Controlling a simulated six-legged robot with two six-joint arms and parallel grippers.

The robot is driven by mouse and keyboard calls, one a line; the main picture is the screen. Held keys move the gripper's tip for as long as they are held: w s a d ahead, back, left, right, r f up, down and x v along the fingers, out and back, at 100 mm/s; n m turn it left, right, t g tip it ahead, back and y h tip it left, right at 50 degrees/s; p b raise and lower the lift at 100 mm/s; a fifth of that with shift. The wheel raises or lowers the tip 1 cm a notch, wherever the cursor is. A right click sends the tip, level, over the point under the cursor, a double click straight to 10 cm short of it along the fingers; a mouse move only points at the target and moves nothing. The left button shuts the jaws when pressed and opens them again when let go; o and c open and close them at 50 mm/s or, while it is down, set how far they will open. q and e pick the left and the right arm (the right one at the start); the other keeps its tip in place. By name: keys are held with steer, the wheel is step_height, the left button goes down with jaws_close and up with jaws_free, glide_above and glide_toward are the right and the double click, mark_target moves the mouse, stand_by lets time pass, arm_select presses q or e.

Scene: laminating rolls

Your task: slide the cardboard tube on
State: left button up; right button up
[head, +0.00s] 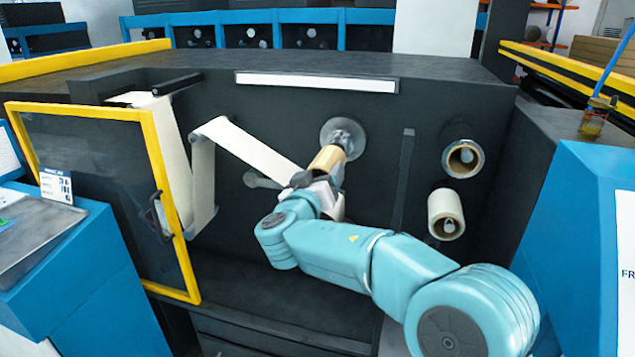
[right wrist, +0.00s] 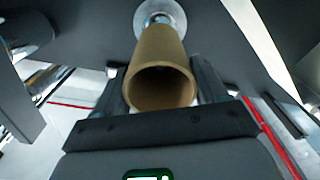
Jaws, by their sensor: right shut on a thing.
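The brown cardboard tube (head: 327,159) is held in front of the metal spindle (head: 343,137) with its round flange on the dark machine face. My right gripper (head: 320,186) is shut on the tube, with one finger on each side of it. In the right wrist view the tube (right wrist: 160,75) points away from me, its open near end facing the camera and its inside empty. Its far end lines up with the spindle (right wrist: 160,15) and overlaps it; I cannot tell whether it sits around the spindle or just in front. My left gripper is not in view.
A white web (head: 250,148) runs over rollers at the left and passes behind my gripper. Two rolls (head: 463,159) (head: 446,213) sit on spindles at the right. A yellow-framed door (head: 95,190) stands at the left. A dark vertical bar (head: 403,180) is right of the spindle.

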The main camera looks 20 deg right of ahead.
steer(key=shift+x, duration=2.6)
steer(key=shift+p+x, duration=0.5)
steer(key=shift+x, duration=0.8)
steer(key=o, duration=1.1)
steer(key=shift+s, duration=0.1)
